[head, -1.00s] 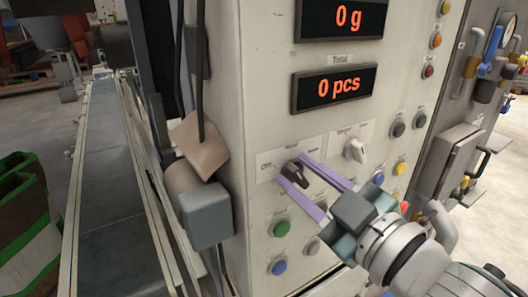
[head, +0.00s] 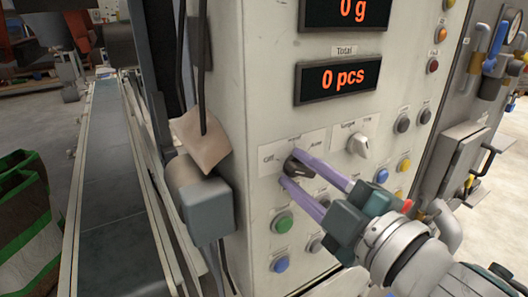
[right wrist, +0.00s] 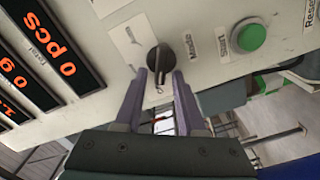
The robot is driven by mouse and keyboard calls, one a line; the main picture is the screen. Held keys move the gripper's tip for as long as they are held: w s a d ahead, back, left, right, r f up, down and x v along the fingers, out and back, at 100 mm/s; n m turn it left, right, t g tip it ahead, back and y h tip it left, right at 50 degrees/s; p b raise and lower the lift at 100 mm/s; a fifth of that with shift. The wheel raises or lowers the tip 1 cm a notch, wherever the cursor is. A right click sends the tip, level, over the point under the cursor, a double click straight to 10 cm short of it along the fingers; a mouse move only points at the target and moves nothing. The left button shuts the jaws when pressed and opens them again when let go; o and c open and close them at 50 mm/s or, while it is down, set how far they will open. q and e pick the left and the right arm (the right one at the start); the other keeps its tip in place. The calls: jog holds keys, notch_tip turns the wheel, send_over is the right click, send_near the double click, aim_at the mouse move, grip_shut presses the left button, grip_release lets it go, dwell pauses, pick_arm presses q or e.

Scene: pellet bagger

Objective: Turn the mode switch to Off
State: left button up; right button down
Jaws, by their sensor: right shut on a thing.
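The mode switch is a black knob (head: 298,169) on the pale cabinet front, on a label plate with Off at its left and two more positions above and to the right. My right gripper (head: 291,167) has its two purple fingers on either side of the knob, shut on it. In the right wrist view the knob (right wrist: 158,58) stands between the fingertips (right wrist: 160,73). The fingers partly cover the knob in the head view, and I cannot tell exactly which mark it points to. My left gripper is not in view.
A white selector knob (head: 359,143) sits to the upper right. A green button (head: 283,223) and a blue button (head: 281,264) lie below. A grey box (head: 207,207) hangs at the cabinet's left edge, beside a conveyor (head: 112,190). The display (head: 336,81) reads 0 pcs.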

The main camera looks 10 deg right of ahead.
jog(key=shift+d+f, duration=0.1)
jog(key=shift+f, duration=0.05)
jog(key=c, duration=0.9)
grip_release()
jog(key=shift+o, duration=0.2)
jog(key=v, duration=1)
jog(key=shift+m, duration=0.5)
jog(key=b+x, duration=0.1)
jog(key=x, duration=0.2)
jog(key=b+x, duration=0.2)
jog(key=x, duration=0.1)
jog(key=d+b+x, duration=0.1)
jog(key=b+x, duration=0.1)
jog(key=x, duration=0.1)
jog(key=shift+w+f, duration=0.25)
jog(key=shift+w, duration=0.05)
